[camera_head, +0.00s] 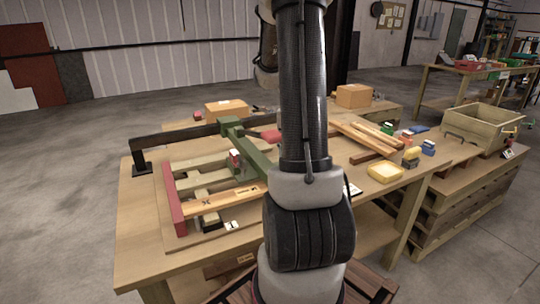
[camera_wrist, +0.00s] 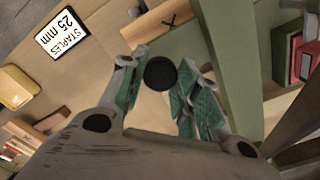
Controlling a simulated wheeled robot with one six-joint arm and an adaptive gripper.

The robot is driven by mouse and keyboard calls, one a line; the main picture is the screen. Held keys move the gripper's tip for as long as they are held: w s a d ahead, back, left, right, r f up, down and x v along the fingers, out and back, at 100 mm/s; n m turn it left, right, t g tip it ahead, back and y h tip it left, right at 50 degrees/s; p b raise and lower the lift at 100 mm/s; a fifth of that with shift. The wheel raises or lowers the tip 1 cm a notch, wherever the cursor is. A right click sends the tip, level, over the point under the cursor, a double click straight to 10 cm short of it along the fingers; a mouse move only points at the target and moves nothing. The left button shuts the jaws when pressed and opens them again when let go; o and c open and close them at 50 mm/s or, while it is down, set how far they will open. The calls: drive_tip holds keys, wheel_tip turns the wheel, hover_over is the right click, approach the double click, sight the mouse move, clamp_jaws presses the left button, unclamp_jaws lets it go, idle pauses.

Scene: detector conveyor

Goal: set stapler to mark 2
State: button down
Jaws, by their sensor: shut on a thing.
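A green beam-like fixture (camera_head: 243,148), which I take to be the stapler, lies across the wooden frame on the bench. In the wrist view its green body (camera_wrist: 238,65) runs down the right side. A round black knob (camera_wrist: 160,73) sits between the green-padded fingers of my gripper (camera_wrist: 162,62), which is shut on it. My arm hides the gripper in the head view. A wooden slat (camera_head: 235,198) with a dark X lies near the fixture; the X also shows at the wrist view's top. I cannot read a mark 2.
A card reading "STAPLES 25 mm" (camera_wrist: 62,34) and a yellow box (camera_head: 385,172) lie beside the jig. A black rail (camera_head: 178,135) and a red end bar (camera_head: 174,199) border the frame. Cartons stand behind; a wooden crate (camera_head: 478,125) stands right.

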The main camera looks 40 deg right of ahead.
drive_tip(key=shift+s+d, duration=0.25)
drive_tip(key=shift+d, duration=0.6)
drive_tip(key=shift+s+d, duration=0.25)
drive_tip(key=shift+d, duration=0.65)
drive_tip(key=shift+s+d, duration=0.25)
drive_tip(key=shift+d, duration=0.6)
drive_tip(key=c, duration=1)
unclamp_jaws()
wheel_tip(320, 180, up, 12)
